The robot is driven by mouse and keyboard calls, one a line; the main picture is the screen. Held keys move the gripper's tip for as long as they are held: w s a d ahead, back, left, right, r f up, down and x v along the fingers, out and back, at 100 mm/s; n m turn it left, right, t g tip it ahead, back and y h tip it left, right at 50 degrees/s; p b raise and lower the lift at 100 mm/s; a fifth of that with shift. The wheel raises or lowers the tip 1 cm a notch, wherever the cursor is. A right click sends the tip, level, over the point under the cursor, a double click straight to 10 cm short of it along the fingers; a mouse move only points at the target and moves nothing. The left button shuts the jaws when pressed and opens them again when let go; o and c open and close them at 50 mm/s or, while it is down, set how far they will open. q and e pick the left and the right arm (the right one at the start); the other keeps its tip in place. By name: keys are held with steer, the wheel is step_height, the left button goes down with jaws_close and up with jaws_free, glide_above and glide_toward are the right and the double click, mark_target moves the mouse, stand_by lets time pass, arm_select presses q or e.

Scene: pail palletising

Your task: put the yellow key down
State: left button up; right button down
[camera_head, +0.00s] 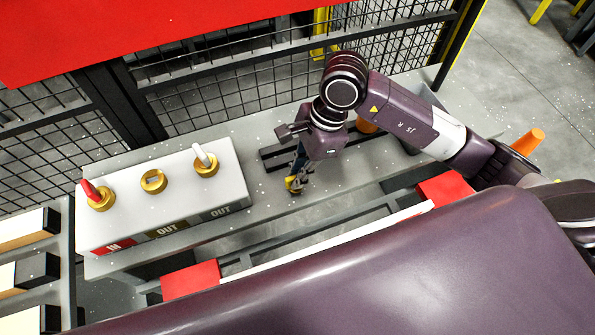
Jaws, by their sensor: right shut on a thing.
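The yellow key (291,184) is at the fingertips of my right gripper (298,178), over the grey table (262,208) to the right of the key box. My right gripper is shut on it. Most of the key is hidden by the fingers, and I cannot tell whether it touches the table. The white key box (215,172) has three gold sockets. A red key (91,191) stands in the left one marked IN. The middle socket (153,181), marked OUT, is empty. A white key (203,156) stands in the right OUT socket. My left gripper is not in view.
A black slotted rack (274,155) lies on the table behind my right gripper, with an orange object (366,125) partly hidden by my arm. A black mesh fence (215,95) runs along the back. Red blocks (190,280) sit at the front. An orange cone (528,141) stands at right.

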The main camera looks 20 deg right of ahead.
steer(key=shift+f, duration=0.1)
steer(key=shift+f+b, duration=0.1)
steer(key=shift+b, duration=0.2)
steer(key=c, duration=2)
jaws_free()
steer(key=shift+w+r, duration=0.1)
steer(key=shift+r, duration=0.25)
steer(key=b+v, duration=0.1)
steer(key=v, duration=1)
steer(key=shift+d+r, duration=0.2)
steer(key=shift+r, duration=0.15)
